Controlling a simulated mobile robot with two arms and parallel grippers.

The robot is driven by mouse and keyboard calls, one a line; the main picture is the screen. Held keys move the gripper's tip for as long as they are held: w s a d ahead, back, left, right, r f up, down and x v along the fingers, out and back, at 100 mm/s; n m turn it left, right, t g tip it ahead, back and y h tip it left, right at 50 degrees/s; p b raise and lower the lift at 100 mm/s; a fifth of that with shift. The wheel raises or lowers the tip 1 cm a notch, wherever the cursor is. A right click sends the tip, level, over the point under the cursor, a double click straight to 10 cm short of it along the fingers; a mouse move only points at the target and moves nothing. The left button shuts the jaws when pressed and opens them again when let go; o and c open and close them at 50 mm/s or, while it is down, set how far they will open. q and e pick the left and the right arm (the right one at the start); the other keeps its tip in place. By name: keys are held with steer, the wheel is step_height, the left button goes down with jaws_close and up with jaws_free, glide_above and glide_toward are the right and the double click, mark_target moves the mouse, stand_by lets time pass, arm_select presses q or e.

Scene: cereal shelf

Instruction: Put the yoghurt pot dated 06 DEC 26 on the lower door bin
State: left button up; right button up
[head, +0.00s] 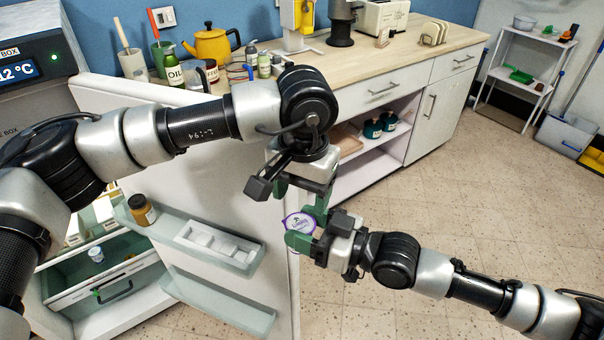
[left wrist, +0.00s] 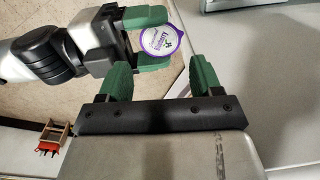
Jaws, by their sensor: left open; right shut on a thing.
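A yoghurt pot (head: 299,226) with a white lid and purple rim is in my right gripper (head: 310,238), whose green fingers are shut on it. It also shows in the left wrist view (left wrist: 161,38), lid facing the camera; I cannot read a date. My left gripper (head: 303,200) is open and empty, just above the pot; in the left wrist view its fingers (left wrist: 160,78) point towards the pot, which lies beyond and roughly between them. The lower door bin (head: 222,306) is on the open fridge door, below and left of the grippers, and looks empty.
The upper door bin (head: 165,236) holds a brown jar (head: 141,210) and a white tray (head: 217,243). A fridge drawer (head: 110,292) with a small pot (head: 96,254) stands open at left. The counter (head: 400,50) is behind.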

mark_target(300, 224)
arm_select(q)
step_height(300, 224, down, 8)
steer(key=shift+a+r, duration=0.1)
steer(key=shift+r, duration=0.1)
steer(key=c, duration=0.5)
steer(key=shift+c, duration=0.6)
arm_select(e)
steer(key=o, duration=1.1)
steer(key=shift+o, duration=0.2)
